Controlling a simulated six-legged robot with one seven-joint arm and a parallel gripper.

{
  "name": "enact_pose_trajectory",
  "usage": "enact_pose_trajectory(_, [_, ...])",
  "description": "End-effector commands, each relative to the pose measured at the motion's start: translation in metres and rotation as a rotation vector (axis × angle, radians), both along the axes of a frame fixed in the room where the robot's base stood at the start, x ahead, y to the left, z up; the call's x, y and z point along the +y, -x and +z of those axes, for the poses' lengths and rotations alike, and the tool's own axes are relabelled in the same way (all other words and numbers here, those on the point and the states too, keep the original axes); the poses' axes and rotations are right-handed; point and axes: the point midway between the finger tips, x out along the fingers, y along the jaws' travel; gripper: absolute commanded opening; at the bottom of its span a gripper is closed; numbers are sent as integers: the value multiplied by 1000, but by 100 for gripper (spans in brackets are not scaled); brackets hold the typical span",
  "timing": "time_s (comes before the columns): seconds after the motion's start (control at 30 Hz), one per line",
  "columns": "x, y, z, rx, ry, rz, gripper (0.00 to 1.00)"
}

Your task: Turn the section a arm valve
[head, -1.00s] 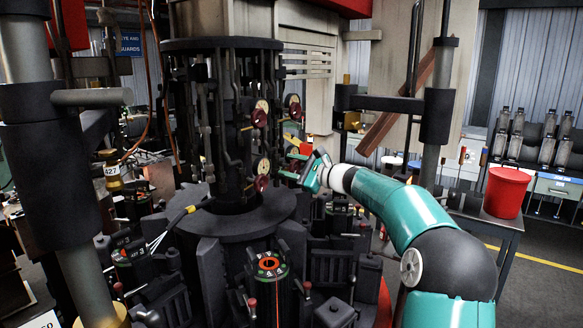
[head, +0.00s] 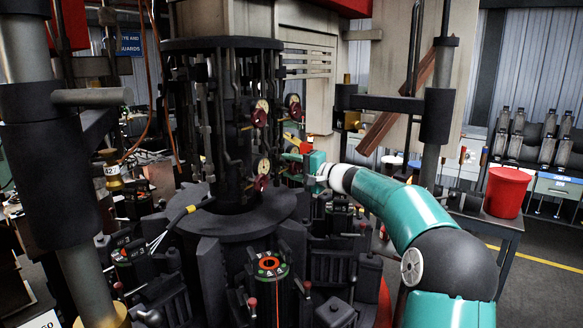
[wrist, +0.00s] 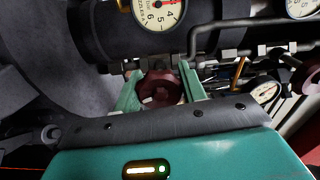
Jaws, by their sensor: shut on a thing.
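A dark red valve handwheel (wrist: 160,88) sits between the two teal fingers of my gripper (wrist: 161,92) in the wrist view, just below a white dial gauge (wrist: 157,12). The fingers are shut on its sides, and my palm hides part of what lies below it. In the head view my gripper (head: 288,166) reaches in from the right to the lower part of the dark column of pipes (head: 222,110). A dark red valve (head: 262,183) under a lower gauge (head: 263,166) shows just left of the fingers. I cannot tell for certain whether it is the held one.
Another gauge (head: 262,104) with a red valve (head: 259,118) is higher on the column. Pipes run close above my fingers in the wrist view. Moulds ring the round dark base (head: 235,218). A red bucket (head: 507,192) stands on a table at the right.

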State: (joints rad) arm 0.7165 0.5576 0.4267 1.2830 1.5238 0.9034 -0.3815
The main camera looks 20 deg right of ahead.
Motion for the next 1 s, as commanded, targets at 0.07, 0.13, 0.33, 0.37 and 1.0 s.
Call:
enact_pose_trajectory(0.07, [-1,0,-1,-29,45,-2,18])
enact_pose_trajectory(0.13, [-1,0,-1,-52,80,-2,18])
enact_pose_trajectory(0.33, [-1,0,-1,-102,155,-2,18])
enact_pose_trajectory(0.37, [-1,0,-1,-107,163,-2,18])
enact_pose_trajectory(1.0, [-2,0,0,-128,194,-3,51])
